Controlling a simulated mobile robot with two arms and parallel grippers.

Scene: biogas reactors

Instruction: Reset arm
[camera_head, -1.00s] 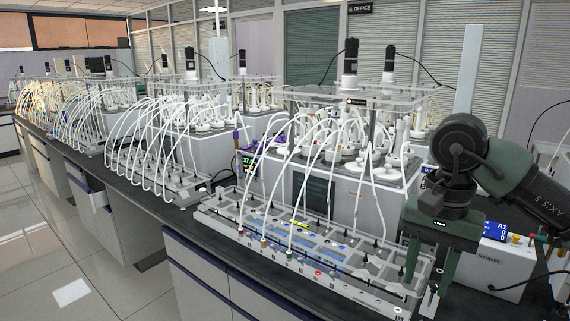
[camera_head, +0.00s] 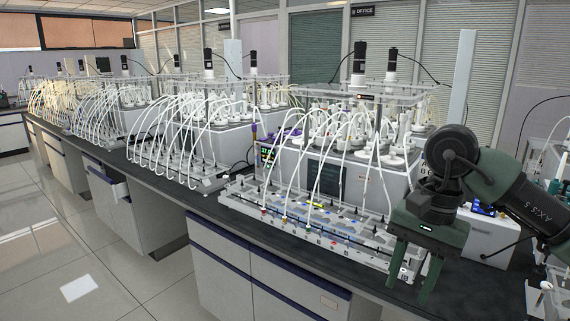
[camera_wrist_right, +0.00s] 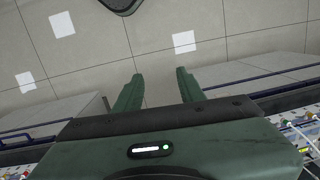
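My right gripper (camera_head: 407,290) hangs pointing down at the right of the head view, its green fingers apart with nothing between them. It is in front of the bench's front edge, beside the right end of the tube rack (camera_head: 300,225). In the right wrist view the same two fingers (camera_wrist_right: 160,76) are spread, with only floor between them. My left gripper is not in view.
The dark benchtop (camera_head: 190,189) carries a long row of reactors with white tubes. A reactor unit (camera_head: 352,185) stands behind the rack. The tiled floor (camera_head: 105,265) left of the bench is clear.

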